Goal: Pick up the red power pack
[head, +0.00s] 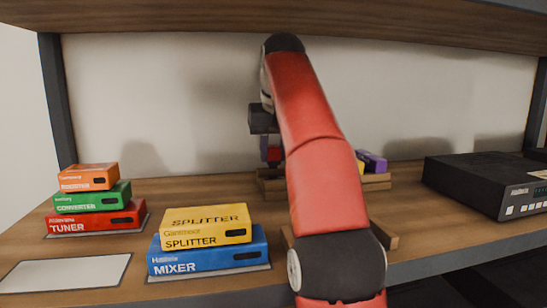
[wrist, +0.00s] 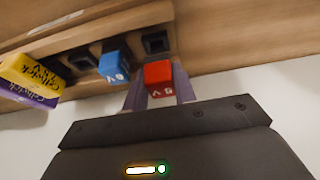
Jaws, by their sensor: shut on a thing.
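The red power pack (wrist: 158,79) is a small red block with white lettering. In the wrist view it sits between the two purple-grey fingers of my gripper (wrist: 160,90), which are shut on it. In the head view a bit of the red pack (head: 274,155) shows between the fingers of my gripper (head: 271,147), by the wooden rack (head: 268,180). An empty dark socket (wrist: 155,42) shows just beyond the pack in the wrist view. My arm hides much of the rack in the head view.
A blue pack (wrist: 115,66) stands beside the red one in the wrist view. A yellow pack (wrist: 32,76) and a purple pack (wrist: 20,95) are further left. Stacked boxes (head: 205,225) stand left; a black device (head: 490,182) stands right. An upper shelf (head: 200,16) hangs overhead.

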